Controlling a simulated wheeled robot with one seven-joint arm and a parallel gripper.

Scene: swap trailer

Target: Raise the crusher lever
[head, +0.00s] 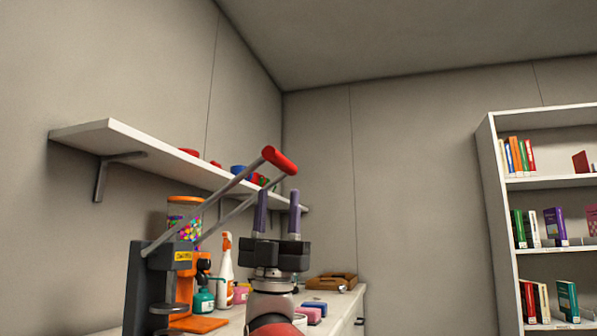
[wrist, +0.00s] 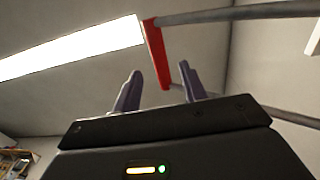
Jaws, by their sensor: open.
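The crusher (head: 155,285) is a dark grey body standing on the counter at the left of the head view. Its lever (head: 215,205) has two grey bars that slope up to the right and end in a red crossbar handle (head: 280,160). My gripper (head: 278,208) is open and empty, its two purple fingers pointing up, just below the red handle in the head view. In the wrist view the red handle (wrist: 155,52) and a grey bar (wrist: 240,14) show beyond the fingertips (wrist: 160,82). The fingers appear apart from the handle.
A wall shelf (head: 140,142) with cups runs behind the lever. On the counter (head: 235,320) stand a candy dispenser (head: 186,215), a spray bottle (head: 225,275), a teal bottle (head: 204,298) and a wooden tray (head: 325,283). A bookshelf (head: 495,190) stands at right.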

